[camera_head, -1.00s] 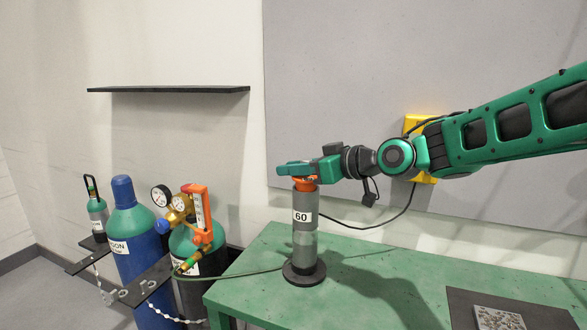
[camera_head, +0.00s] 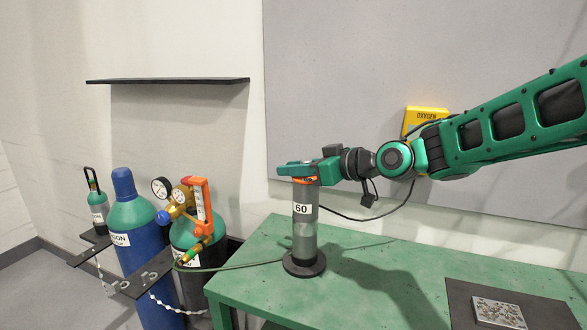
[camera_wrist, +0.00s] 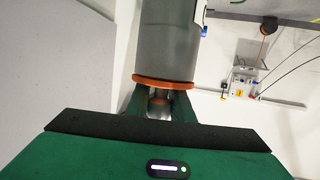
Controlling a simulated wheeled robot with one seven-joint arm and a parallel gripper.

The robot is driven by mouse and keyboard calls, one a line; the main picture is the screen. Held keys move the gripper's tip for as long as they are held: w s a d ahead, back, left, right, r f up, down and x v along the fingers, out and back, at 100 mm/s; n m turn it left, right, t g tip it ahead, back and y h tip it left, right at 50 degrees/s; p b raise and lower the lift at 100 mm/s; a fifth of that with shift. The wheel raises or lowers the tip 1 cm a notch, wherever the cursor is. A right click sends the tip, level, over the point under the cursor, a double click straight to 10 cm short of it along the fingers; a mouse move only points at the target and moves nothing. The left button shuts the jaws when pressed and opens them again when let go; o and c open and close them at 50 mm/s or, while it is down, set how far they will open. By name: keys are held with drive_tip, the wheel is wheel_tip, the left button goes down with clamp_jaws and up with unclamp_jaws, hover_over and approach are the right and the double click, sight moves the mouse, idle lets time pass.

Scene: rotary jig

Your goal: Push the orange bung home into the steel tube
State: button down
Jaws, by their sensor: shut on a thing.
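The steel tube (camera_head: 305,237) stands upright on a round dark base on the green table, with a white "60" label. The orange bung (camera_head: 305,180) is at its top; only a thin orange band shows under my gripper (camera_head: 298,170). In the wrist view the orange bung (camera_wrist: 163,82) shows as a flange across the end of the grey tube (camera_wrist: 168,40), with no clear gap between them. My gripper (camera_wrist: 160,103) is shut on the bung, its fingers around a pale part beside the flange. How deep the bung sits inside is hidden.
Gas cylinders (camera_head: 147,245) with gauges stand left of the green table (camera_head: 355,250). A dark mat (camera_head: 540,313) with a speckled plate lies at the front right. A thin hose reaches the tube's foot. A black shelf (camera_head: 170,81) hangs above left.

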drive_tip(key=shift+f, duration=0.1)
drive_tip(key=c, duration=1.5)
unclamp_jaws()
drive_tip(key=shift+o, duration=0.2)
drive_tip(key=v, duration=1)
drive_tip(key=shift+s+d, duration=0.2)
drive_tip(key=shift+d, duration=0.1)
